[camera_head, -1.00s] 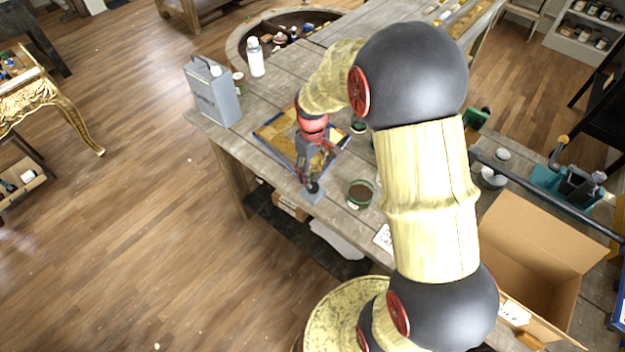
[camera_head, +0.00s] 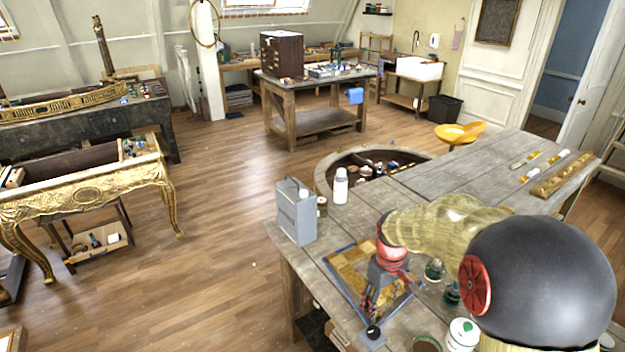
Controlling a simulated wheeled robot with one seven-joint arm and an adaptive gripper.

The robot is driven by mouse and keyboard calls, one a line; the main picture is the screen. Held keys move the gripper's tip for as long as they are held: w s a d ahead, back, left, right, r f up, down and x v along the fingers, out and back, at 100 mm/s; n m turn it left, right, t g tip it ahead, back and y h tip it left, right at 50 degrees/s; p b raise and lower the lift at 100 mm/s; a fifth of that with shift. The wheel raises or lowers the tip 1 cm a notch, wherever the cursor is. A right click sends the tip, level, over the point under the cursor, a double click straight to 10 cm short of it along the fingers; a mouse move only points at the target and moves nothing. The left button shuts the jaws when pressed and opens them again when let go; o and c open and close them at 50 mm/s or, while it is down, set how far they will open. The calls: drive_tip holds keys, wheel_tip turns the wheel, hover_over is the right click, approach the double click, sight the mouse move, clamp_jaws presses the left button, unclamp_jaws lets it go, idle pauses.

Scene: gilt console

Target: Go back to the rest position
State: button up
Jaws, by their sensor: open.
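My gripper (camera_head: 372,300) points down over the near part of a blue-edged panel with a gold and brown pattern (camera_head: 347,268) on the wooden bench (camera_head: 430,205). It is open, with nothing visible between its fingers. A small pale block with a black knob (camera_head: 373,333) is just below the fingertips at the bench's near edge; I cannot tell whether they touch. My arm reaches in from the lower right and hides part of the bench.
A grey metal can (camera_head: 296,212) and a white bottle (camera_head: 341,186) stand left of my arm. A gilt console (camera_head: 85,196) stands far left. Floor between is clear.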

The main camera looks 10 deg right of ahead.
drive_tip(key=s+a+r+m+t+b, duration=0.1)
drive_tip(key=s+a+r+t+b, duration=0.1)
drive_tip(key=s, duration=0.5)
drive_tip(key=s+a+r+m+t+b, duration=0.1)
drive_tip(key=s+a+r+b, duration=0.3)
drive_tip(key=s, duration=0.2)
drive_tip(key=s+a+r+m+t+b, duration=0.2)
drive_tip(key=s+a+r+b, duration=0.1)
drive_tip(key=s, duration=0.4)
drive_tip(key=shift+s+r+t+b, duration=0.3)
drive_tip(key=shift+s+r+b, duration=0.05)
drive_tip(key=shift+r+b, duration=0.2)
